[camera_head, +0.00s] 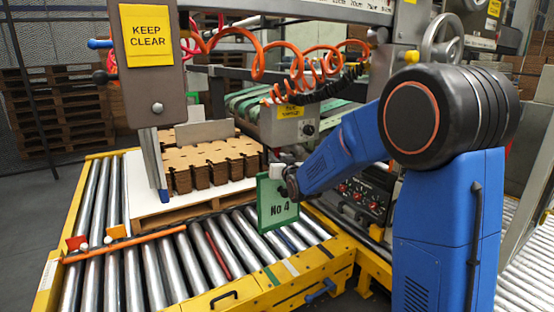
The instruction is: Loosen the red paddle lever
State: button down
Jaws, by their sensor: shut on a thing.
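My gripper (287,182) is at the end of my blue arm, over the right part of the roller bed. It is shut on a green-framed card (277,204) marked "No 4" and holds it upright above the rollers. The card hides part of the gripper and its fingertips. My gripper is well to the right of both.
An orange bar (135,243) lies across the rollers (130,275). Cut brown blanks (210,160) stand stacked on a white sheet and pallet behind. A grey post with a "KEEP CLEAR" sign (149,35) hangs at upper left. Orange coiled hoses (300,65) hang above.

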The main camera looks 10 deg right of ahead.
jog(key=shift+s+a+r+m+g, duration=0.1)
jog(key=shift+a+r+m+g, duration=0.15)
jog(key=shift+m, duration=0.65)
jog(key=shift+s+a+m+g, duration=0.15)
jog(key=shift+a+m, duration=0.25)
jog(key=shift+m, duration=0.5)
jog(key=shift+s+a+r+m+g, duration=0.1)
jog(key=shift+a+r+m+g, duration=0.15)
jog(key=shift+m, duration=0.65)
jog(key=shift+f, duration=0.1)
jog(key=c, duration=1.7)
grip_release()
jog(key=s+d, duration=0.1)
jog(key=s, duration=0.4)
jog(key=s+r, duration=0.1)
jog(key=s, duration=0.5)
jog(key=s+d+r, duration=0.1)
jog(key=s, duration=0.5)
jog(key=shift+d, duration=0.3)
